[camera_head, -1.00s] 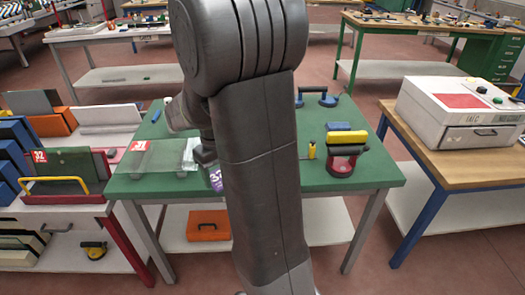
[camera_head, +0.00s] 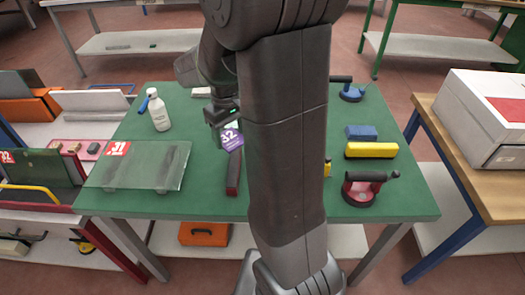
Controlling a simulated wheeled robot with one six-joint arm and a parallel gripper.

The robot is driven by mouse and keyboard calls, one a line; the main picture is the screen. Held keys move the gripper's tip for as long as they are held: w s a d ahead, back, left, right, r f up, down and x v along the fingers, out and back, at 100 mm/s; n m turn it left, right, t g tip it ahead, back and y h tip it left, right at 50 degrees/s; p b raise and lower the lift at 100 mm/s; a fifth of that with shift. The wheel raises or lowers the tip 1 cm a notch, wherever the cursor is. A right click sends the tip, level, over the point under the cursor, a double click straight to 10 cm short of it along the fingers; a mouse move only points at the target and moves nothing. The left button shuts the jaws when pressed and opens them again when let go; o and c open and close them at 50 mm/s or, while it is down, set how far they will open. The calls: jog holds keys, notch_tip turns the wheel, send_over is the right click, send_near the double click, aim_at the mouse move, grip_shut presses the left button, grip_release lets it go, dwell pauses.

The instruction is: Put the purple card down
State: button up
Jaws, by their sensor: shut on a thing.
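The purple card (camera_head: 231,138), marked with a white 32, shows just left of my forearm, over the green table (camera_head: 205,203). My gripper (camera_head: 228,122) is shut on its upper edge. The card hangs tilted, its lower end near a dark red bar-like thing (camera_head: 234,174) on the table. I cannot tell whether the card touches the bar or the tabletop. My arm hides the middle of the table and part of the gripper.
At right are a yellow block (camera_head: 371,150), a blue block (camera_head: 361,132) and a red suction cup (camera_head: 362,190). The front table strip is clear.

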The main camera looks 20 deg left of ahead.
aim_at(234, 165)
notch_tip(234, 165, down, 10)
jog(key=shift+r, duration=0.15)
dwell(0.3)
jog(key=shift+f, duration=0.2)
jog(key=o, duration=0.9)
jog(key=shift+o, duration=0.2)
jog(key=shift+r, duration=0.1)
notch_tip(234, 165, up, 12)
jog(key=shift+r, duration=0.15)
